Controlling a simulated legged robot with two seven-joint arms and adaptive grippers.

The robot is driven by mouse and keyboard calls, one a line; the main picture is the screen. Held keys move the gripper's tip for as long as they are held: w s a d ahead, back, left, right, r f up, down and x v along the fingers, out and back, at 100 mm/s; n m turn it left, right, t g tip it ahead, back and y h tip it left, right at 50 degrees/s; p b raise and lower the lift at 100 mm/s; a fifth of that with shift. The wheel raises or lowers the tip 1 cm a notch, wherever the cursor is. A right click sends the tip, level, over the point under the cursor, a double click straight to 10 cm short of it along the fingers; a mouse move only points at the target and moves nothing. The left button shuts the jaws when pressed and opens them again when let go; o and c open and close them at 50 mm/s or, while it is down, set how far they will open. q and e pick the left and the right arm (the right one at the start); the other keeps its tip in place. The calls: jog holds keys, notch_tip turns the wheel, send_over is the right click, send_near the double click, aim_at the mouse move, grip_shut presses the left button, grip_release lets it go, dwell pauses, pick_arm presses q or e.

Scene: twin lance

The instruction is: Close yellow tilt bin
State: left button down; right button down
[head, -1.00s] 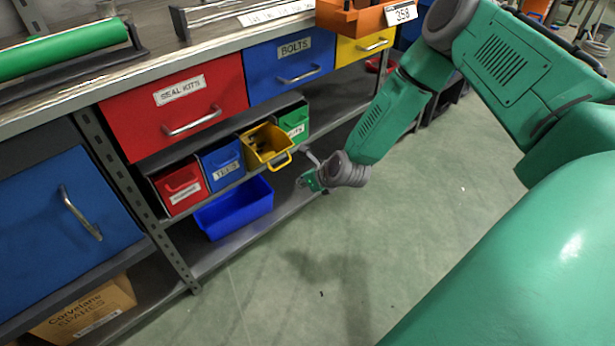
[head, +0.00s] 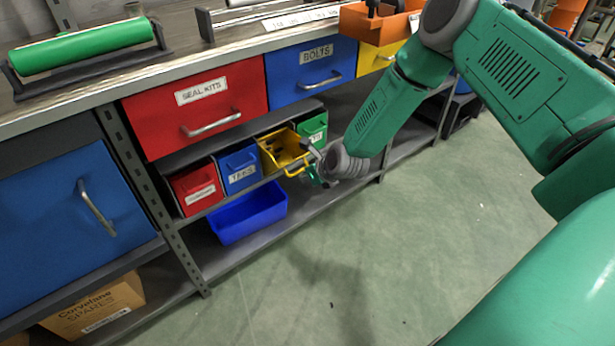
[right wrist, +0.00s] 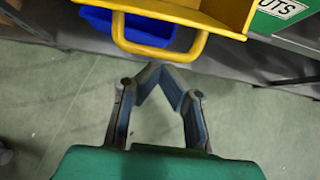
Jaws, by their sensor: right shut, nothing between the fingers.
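The yellow tilt bin (head: 281,148) stands tilted open in the row of small bins under the bench, with dark contents showing inside. Its yellow handle (right wrist: 163,50) hangs at the front and shows large at the top of the right wrist view. My right gripper (head: 311,153) is beside the bin's front right edge in the head view. In the right wrist view my right gripper (right wrist: 160,68) has its fingertips together, empty, just below and close to the handle; I cannot tell whether they touch it. My left gripper is not in view.
A blue bin (head: 238,169) and a red bin (head: 196,187) stand left of the yellow bin, a green bin (head: 314,130) right of it. An open blue tray (head: 249,212) lies on the lower shelf. Large drawers hang above. The floor (head: 370,260) is clear.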

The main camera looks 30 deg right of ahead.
jog(key=shift+w+a+r+g+p, duration=0.25)
jog(key=shift+r+p, duration=0.15)
jog(key=shift+r, duration=0.15)
jog(key=shift+w+a+r+g+p, duration=0.1)
jog(key=shift+w+r+g+p, duration=0.15)
jog(key=shift+r+p, duration=0.2)
jog(key=w+r+p, duration=0.3)
jog(key=w+r, duration=0.1)
jog(key=shift+w+a+r, duration=0.1)
jog(key=shift+w+r, duration=0.3)
jog(key=shift+w, duration=0.2)
jog(key=shift+w+r, duration=0.1)
jog(key=shift+w, duration=0.3)
jog(key=shift+w+p, duration=0.2)
jog(key=shift+p, duration=0.1)
jog(key=shift+r, duration=0.1)
